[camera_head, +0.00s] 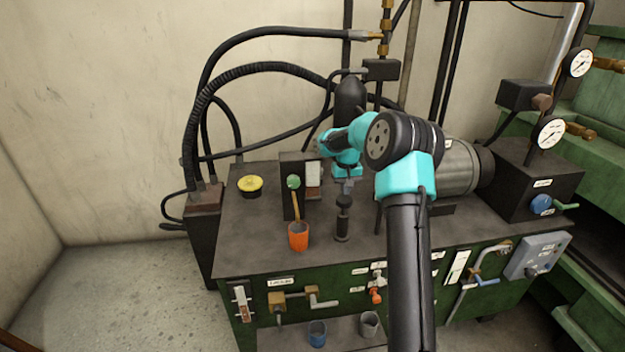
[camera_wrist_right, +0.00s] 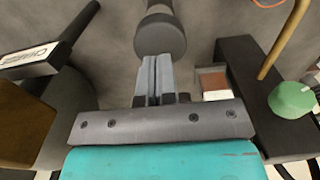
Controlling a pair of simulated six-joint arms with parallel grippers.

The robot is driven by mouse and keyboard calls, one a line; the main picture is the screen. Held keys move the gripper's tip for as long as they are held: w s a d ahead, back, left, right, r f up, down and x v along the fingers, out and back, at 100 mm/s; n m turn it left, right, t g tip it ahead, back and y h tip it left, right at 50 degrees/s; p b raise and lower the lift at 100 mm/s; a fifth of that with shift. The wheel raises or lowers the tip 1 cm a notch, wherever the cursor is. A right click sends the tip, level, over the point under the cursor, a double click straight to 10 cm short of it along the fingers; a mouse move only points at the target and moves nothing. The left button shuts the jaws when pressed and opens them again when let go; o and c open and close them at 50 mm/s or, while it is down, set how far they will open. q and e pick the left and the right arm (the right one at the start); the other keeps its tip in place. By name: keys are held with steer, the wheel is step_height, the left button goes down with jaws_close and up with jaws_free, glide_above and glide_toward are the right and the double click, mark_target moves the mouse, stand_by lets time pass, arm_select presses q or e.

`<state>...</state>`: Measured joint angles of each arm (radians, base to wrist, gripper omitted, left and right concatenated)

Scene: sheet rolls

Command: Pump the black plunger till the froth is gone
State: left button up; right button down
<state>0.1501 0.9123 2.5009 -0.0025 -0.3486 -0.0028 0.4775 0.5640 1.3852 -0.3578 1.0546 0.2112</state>
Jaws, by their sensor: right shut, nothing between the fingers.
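The black plunger (camera_head: 343,220) stands upright on the dark bench top, with a round knob on top. My right gripper (camera_head: 347,187) is just above and behind the knob in the head view. In the right wrist view, the gripper's fingers (camera_wrist_right: 154,68) are pressed together and empty, and the plunger's knob (camera_wrist_right: 160,38) lies right at their tips. I cannot tell whether they touch. A dark upright block (camera_head: 289,203) beside it carries a small window (camera_head: 313,174), pale above and reddish-brown below. The window also shows in the wrist view (camera_wrist_right: 214,84). Froth cannot be made out clearly. My left gripper is out of sight.
An orange cup (camera_head: 298,238) with a wooden stick stands left of the plunger. A green knob (camera_head: 293,182) sits on the block. A yellow cap (camera_head: 250,184) is farther left. The bench's front left is clear.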

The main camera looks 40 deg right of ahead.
mark_target(345, 198)
steer(key=shift+f, duration=0.1)
steer(key=shift+f, duration=3.1)
steer(key=shift+r, duration=3.2)
steer(key=shift+f, duration=3.15)
steer(key=shift+r, duration=3.15)
